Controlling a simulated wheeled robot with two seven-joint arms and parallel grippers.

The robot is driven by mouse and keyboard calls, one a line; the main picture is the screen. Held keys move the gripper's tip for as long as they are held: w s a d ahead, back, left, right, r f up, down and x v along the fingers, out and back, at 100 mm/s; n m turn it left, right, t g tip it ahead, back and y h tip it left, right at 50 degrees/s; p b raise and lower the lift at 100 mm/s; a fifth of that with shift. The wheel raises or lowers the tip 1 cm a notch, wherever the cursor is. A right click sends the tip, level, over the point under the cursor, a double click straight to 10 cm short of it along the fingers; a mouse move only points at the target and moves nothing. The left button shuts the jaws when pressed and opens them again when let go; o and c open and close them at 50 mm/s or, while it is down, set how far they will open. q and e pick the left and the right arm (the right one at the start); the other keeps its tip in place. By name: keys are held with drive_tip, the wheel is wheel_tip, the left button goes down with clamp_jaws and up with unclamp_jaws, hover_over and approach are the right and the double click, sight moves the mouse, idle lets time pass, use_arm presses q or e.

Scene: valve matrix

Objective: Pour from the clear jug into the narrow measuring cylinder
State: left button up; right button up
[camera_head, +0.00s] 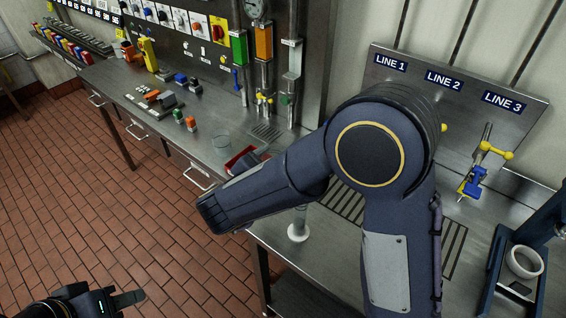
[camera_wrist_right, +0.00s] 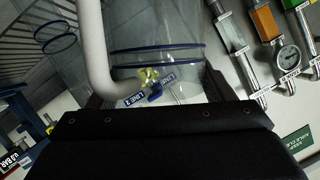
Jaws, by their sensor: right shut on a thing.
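The clear jug (camera_wrist_right: 185,62), with blue rings and a pale handle (camera_wrist_right: 95,45), fills the middle of the right wrist view. My right gripper (camera_wrist_right: 155,92) is shut on it. Jug and right gripper are hidden behind my right arm in the head view. The narrow measuring cylinder (camera_head: 299,228) stands on the bench on a white base, just below my right forearm, which hides part of it. A clear shape with blue rings (camera_wrist_right: 55,38) shows left of the handle; I cannot tell what it is. My left gripper (camera_head: 128,299) is low at the left, over the floor; its opening is unclear.
A red item (camera_head: 240,159) lies partly behind my forearm. A blue frame with a white ring (camera_head: 525,262) is at the right. Small coloured blocks (camera_head: 191,123) sit on the left bench.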

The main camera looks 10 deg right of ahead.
drive_tip(key=shift+w+a+f+n+g+h, duration=0.2)
drive_tip(key=shift+w+a+f+n+g, duration=0.15)
drive_tip(key=shift+w+a+n, duration=0.35)
drive_tip(key=shift+w+a+f+n+g+h, duration=0.25)
drive_tip(key=shift+w+a+n+g, duration=0.2)
drive_tip(key=shift+w, duration=0.35)
drive_tip(key=shift+w+a+f+n+g+h, duration=0.15)
drive_tip(key=shift+w+a+f+n+g, duration=0.2)
drive_tip(key=shift+w+a+n, duration=0.35)
drive_tip(key=shift+f, duration=0.1)
